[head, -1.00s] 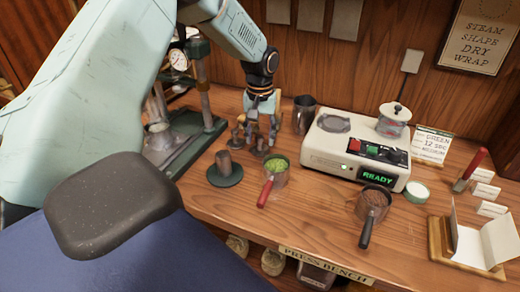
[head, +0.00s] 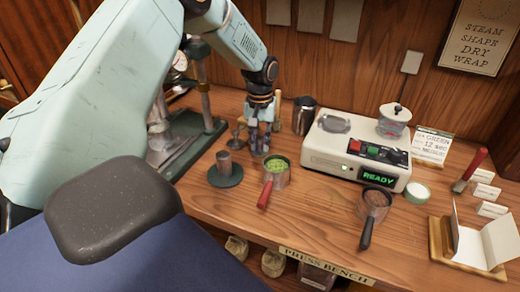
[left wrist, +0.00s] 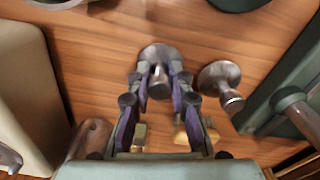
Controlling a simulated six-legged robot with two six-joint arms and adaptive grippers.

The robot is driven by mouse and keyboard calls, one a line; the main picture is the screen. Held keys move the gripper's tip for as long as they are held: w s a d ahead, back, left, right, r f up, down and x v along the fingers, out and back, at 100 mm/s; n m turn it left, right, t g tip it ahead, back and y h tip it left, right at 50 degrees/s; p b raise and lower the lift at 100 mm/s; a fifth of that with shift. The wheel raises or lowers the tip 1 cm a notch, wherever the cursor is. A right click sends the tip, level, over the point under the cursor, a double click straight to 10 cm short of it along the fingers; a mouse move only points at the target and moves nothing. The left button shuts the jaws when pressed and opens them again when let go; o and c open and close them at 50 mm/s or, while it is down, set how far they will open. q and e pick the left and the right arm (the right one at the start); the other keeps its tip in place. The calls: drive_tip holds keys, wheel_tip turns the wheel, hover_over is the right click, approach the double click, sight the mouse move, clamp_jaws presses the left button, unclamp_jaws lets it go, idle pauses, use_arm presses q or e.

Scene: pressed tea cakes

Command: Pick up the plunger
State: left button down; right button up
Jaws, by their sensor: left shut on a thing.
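My left gripper (head: 263,128) is down at the back of the bench. In the left wrist view its two fingers (left wrist: 158,88) are shut on the upright stem of a plunger (left wrist: 155,55) with a round grey foot. The plunger's foot appears to be at the bench top; I cannot tell whether it touches. A similar round-footed tool (left wrist: 220,76) lies close beside it, and it also shows in the head view (head: 238,137). The gripper hides most of the held plunger in the head view. My right gripper is in neither view.
A green press (head: 185,142) stands to the left. A dark cylinder on a green disc (head: 225,176), a red-handled cup of green leaves (head: 275,172) and a metal jug (head: 304,117) stand nearby. A white steamer (head: 345,154) is to the right.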

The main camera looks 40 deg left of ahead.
sight(260, 138)
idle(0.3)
use_arm(q)
wheel_tip(260, 138, up, 10)
drive_tip(key=shift+p, duration=0.75)
